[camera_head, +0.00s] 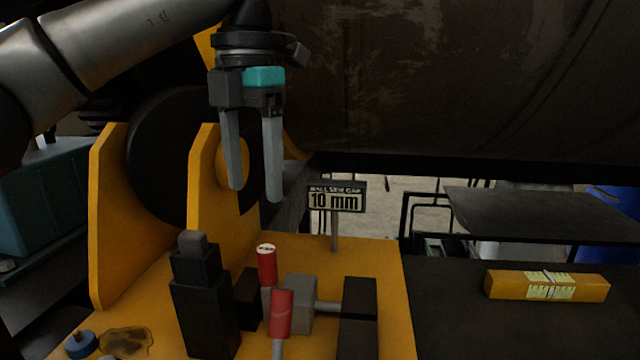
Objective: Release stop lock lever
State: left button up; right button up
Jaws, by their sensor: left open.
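Two levers with red grips stand on the yellow machine base (385,262). One red grip (267,264) is farther back and has a pale marked top. The other red grip (281,313) is nearer, on a grey rod. I cannot tell from the picture which is the stop lock lever. A grey block (300,303) with a rod sits beside them. My left gripper (254,194) points down above and behind the levers, a little to their left. Its two fingers are apart with nothing between them. My right gripper does not show.
A sign reading 10 mm (336,198) stands on a post behind the levers. A black stepped block (203,300) stands left of them. Yellow brackets (112,215) hold a dark roller. A large rusty cylinder (450,80) fills the upper right. A yellow labelled bar (547,286) lies on the dark surface at right.

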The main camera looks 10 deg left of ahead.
aim_at(282, 299)
jog(key=k, duration=1.35)
